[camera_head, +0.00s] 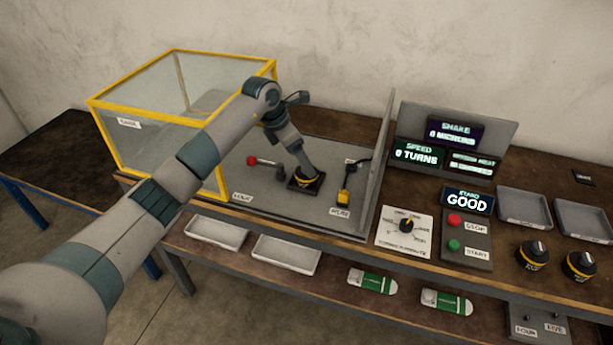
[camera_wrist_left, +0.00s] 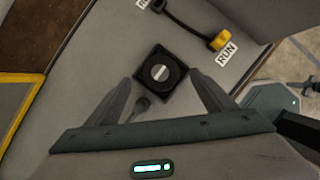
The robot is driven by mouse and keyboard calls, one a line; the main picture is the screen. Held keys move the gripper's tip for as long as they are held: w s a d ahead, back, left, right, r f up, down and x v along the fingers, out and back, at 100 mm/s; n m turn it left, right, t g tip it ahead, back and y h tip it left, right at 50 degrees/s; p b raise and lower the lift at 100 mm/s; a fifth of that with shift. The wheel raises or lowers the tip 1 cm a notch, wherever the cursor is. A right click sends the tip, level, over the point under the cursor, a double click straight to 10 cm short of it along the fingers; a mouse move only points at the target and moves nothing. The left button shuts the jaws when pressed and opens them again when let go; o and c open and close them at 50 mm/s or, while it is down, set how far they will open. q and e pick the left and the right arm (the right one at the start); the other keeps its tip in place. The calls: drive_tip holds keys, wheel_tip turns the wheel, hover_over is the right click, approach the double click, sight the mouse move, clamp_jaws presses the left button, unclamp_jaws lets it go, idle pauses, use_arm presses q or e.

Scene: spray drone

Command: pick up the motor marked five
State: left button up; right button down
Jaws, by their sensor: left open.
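A round black motor (camera_wrist_left: 161,73) with a pale bar on top sits in a square black mount (camera_wrist_left: 143,62) on the grey bench. My left gripper (camera_wrist_left: 161,78) is open just above it, with one finger to each side; I cannot tell whether they touch it. In the head view my left gripper (camera_head: 308,176) hides most of that motor. Two black motors with yellow bands (camera_head: 532,254) (camera_head: 579,264) stand upright at the right of the table. A number on any motor is too small to read. My right gripper is not in view.
A red-knobbed lever (camera_head: 252,161) and a yellow-handled RUN lever (camera_head: 344,196) flank the mount. A yellow-framed clear box (camera_head: 130,149) stands behind left. A grey upright panel (camera_head: 381,170) bounds the right. START and STOP buttons (camera_head: 454,245) (camera_head: 454,220) stand farther right.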

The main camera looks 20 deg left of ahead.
use_arm(q)
drive_tip(key=shift+w+d+f+p, duration=0.15)
drive_tip(key=shift+f+p, duration=0.1)
drive_tip(key=shift+p, duration=0.15)
drive_tip(key=p+x, duration=0.2)
drive_tip(key=x, duration=0.1)
drive_tip(key=shift+d+f, duration=0.15)
drive_tip(key=shift+f, duration=0.2)
drive_tip(key=shift+w+f, duration=0.15)
drive_tip(key=shift+f, duration=0.25)
drive_tip(key=shift+w+r, duration=0.1)
drive_tip(key=c, duration=1.6)
